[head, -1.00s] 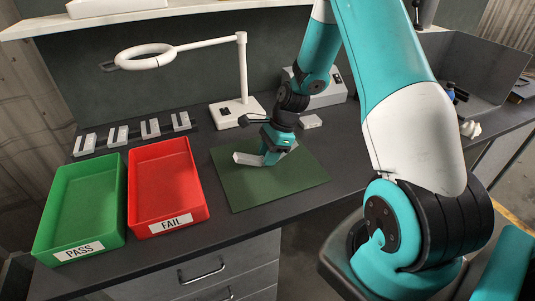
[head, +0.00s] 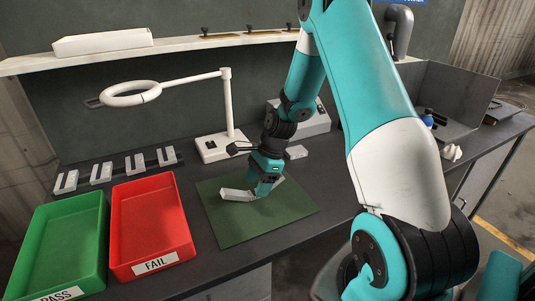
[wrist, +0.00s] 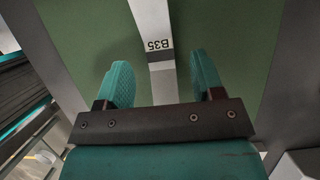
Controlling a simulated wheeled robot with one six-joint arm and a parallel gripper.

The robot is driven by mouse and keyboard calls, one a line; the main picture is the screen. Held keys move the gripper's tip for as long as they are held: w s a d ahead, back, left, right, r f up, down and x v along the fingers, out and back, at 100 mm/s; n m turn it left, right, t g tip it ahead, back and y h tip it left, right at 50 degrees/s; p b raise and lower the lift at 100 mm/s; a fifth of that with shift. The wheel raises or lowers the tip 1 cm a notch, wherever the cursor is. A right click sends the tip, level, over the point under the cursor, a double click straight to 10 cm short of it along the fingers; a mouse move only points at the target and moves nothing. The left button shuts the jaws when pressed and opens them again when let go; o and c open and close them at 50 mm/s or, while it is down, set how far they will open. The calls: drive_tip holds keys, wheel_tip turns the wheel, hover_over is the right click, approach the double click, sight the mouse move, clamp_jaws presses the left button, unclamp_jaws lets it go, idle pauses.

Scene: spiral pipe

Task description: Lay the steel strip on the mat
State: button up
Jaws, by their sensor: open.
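The steel strip (head: 236,195) is pale grey and lies on the dark green mat (head: 245,226). In the head view one end shows left of my gripper (head: 263,190), and a pale part shows just right of it; the middle is hidden by the fingers. In the wrist view the strip (wrist: 151,14) carries a dark band and the label B35. It runs between the two teal fingers of my gripper (wrist: 160,78), with a gap on each side. My gripper is open, low over the mat (wrist: 85,30).
A green PASS tray (head: 62,240) and a red FAIL tray (head: 150,222) stand left of the mat. Several slotted holders (head: 101,173) line up behind them. A white ring lamp (head: 213,148) and a grey box (head: 312,124) stand behind the mat.

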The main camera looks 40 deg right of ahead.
drive_tip(key=v, duration=1.5)
drive_tip(key=shift+d+r, duration=0.15)
drive_tip(key=shift+r, duration=0.1)
